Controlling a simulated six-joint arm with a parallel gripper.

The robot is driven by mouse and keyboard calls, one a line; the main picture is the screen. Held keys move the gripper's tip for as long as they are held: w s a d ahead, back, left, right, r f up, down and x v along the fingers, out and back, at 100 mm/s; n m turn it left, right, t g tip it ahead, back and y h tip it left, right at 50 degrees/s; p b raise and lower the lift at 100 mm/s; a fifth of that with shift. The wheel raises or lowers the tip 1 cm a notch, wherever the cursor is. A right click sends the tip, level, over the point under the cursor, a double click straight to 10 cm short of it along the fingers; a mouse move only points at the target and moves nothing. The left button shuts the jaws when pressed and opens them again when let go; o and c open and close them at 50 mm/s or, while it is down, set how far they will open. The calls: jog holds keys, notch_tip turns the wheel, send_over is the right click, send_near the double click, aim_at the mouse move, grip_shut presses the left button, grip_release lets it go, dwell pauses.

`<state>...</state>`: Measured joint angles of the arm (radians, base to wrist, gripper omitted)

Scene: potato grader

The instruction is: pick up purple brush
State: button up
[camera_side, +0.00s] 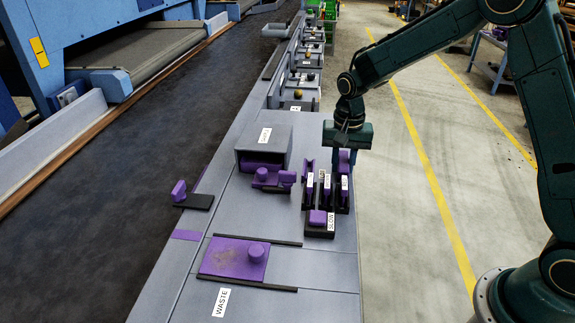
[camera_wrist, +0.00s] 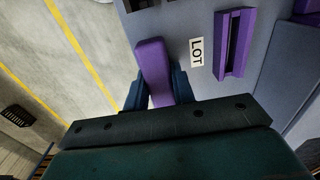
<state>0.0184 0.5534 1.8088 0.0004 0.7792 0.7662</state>
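A purple, rounded block-like piece (camera_wrist: 154,68) lies between the two dark blue fingers of my gripper (camera_wrist: 158,90) in the wrist view. It may be the brush; its bristles do not show. The fingers flank it closely, and I cannot tell whether they press on it. In the side view my gripper (camera_side: 347,157) points down at the far right corner of the rack, with purple (camera_side: 344,156) showing at its fingers. My wrist partly hides that corner.
Purple pieces with white labels stand in black holders (camera_side: 319,231) close in front of my gripper. A grey open box (camera_side: 263,147) stands to the left. A purple slab (camera_side: 232,259) with a knob lies nearer. A LOT label (camera_wrist: 196,52) sits beside a purple channel (camera_wrist: 236,44).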

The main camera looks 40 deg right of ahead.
aim_at(343, 160)
jog(key=shift+c, duration=1.3)
jog(key=shift+r, duration=0.1)
notch_tip(343, 160, up, 20)
jog(key=shift+r, duration=0.2)
